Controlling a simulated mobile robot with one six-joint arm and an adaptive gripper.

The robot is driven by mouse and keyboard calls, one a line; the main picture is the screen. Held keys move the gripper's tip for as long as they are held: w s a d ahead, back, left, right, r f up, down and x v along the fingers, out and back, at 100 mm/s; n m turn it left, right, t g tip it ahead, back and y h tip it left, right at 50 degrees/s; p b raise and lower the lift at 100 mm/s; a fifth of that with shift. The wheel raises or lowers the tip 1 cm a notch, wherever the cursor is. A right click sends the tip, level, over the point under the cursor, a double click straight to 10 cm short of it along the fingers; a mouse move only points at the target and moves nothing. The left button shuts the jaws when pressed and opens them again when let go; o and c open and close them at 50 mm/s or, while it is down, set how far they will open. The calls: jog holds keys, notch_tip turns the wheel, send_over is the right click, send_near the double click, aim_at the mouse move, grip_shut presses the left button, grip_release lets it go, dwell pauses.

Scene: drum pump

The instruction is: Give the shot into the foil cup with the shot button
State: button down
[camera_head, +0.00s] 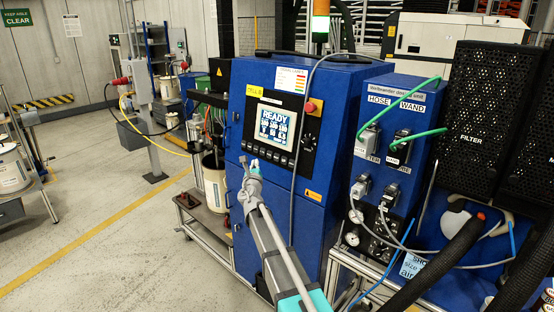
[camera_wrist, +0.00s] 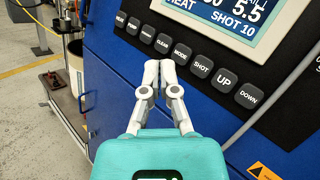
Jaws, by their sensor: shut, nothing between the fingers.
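The shot button (camera_wrist: 202,66) is a dark square key labelled SHOT, in the button row under the display in the wrist view. My gripper (camera_wrist: 159,67) is shut and empty, its pale fingertips together. In that view the tips lie just left of the shot button, below the CLEAR and MODE buttons. I cannot tell whether they touch the panel. In the head view my gripper (camera_head: 250,166) points at the blue cabinet (camera_head: 252,215), under the left end of the button row. The display (camera_head: 273,124) reads READY; its lower line reads SHOT 10 in the wrist view. I cannot make out a foil cup.
The UP button (camera_wrist: 224,80) and DOWN button (camera_wrist: 248,95) sit right of the shot button. A pale drum (camera_head: 214,184) stands left of the cabinet. Hoses and grey plugs (camera_head: 369,140) crowd the right. The floor at left is mostly clear.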

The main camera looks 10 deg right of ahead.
aim_at(274, 156)
jog(key=shift+w+d, duration=0.1)
jog(key=shift+d, duration=0.05)
jog(key=shift+w+d+f+b, duration=0.25)
jog(key=shift+w+d, duration=0.6)
jog(key=shift+d, duration=0.3)
jog(key=shift+w+d+f+b, duration=0.3)
jog(key=shift+w+d, duration=0.5)
jog(key=shift+d, duration=0.3)
jog(key=shift+w+d+f+b, duration=0.25)
jog(key=shift+w+d, duration=0.6)
jog(key=shift+d, duration=0.3)
jog(key=shift+w+d+f, duration=0.1)
jog(key=shift+w+d, duration=0.35)
jog(key=shift+d, duration=0.25)
dwell(0.7)
jog(key=shift+s+a, duration=0.1)
jog(key=shift+a, duration=0.05)
jog(key=shift+s+a, duration=0.4)
jog(key=shift+a, duration=0.15)
dwell(0.5)
jog(key=shift+s+a+r+p, duration=0.3)
jog(key=shift+s+a, duration=0.45)
jog(key=shift+a, duration=0.25)
jog(key=shift+s+a+r+p, duration=0.2)
jog(key=shift+s+a+r, duration=0.1)
jog(key=shift+s+a, duration=0.55)
jog(key=shift+w+a, duration=0.15)
